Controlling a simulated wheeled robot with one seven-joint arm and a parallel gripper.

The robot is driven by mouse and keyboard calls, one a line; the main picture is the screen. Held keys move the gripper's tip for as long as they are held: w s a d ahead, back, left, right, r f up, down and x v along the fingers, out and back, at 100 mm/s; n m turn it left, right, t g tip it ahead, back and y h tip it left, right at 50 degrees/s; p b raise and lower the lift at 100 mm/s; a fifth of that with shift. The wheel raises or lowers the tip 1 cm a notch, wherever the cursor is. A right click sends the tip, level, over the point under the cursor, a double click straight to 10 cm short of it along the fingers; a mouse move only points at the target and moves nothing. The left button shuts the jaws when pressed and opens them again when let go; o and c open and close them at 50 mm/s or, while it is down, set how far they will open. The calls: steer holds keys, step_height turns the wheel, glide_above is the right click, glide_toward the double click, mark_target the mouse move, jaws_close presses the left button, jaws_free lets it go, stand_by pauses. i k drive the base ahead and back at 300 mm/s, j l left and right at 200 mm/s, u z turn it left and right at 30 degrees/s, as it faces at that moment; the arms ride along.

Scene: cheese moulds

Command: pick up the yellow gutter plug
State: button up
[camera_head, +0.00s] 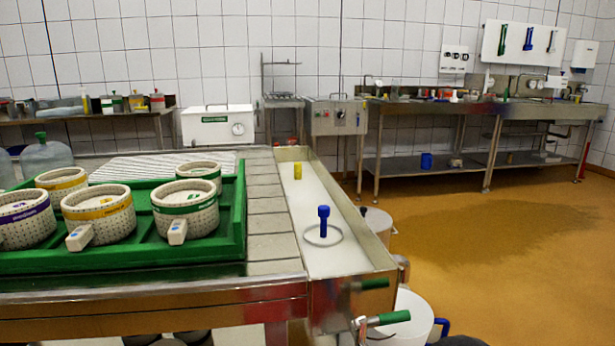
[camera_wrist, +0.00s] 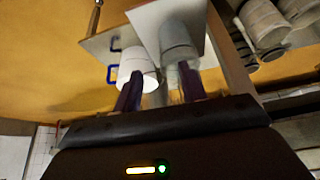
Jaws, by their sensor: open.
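The yellow gutter plug (camera_head: 297,171) stands upright in the white gutter (camera_head: 312,201), towards its far end in the head view. I cannot make it out in the wrist view. My gripper (camera_wrist: 160,84) shows in the wrist view with its two dark fingers apart, and I see nothing held between them. Pale bucket-like shapes lie beyond the fingers there. The gripper is not in the head view, so its distance from the plug cannot be told.
A blue plug (camera_head: 323,222) stands in the near part of the gutter, with a thin ring around its base. A green tray (camera_head: 238,225) with several cheese moulds is on the table to the left. White buckets (camera_head: 411,318) stand by the gutter's right side. Orange floor is open further right.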

mark_target(298, 172)
steer(key=u, duration=0.15)
steer(key=k+l, duration=0.1)
steer(key=l, duration=0.45)
steer(key=i+l, duration=0.2)
steer(key=l, duration=0.2)
steer(key=i+l, duration=0.2)
steer(key=l, duration=0.2)
steer(key=i+l+u, duration=0.1)
steer(key=i+j, duration=0.1)
steer(key=i, duration=0.1)
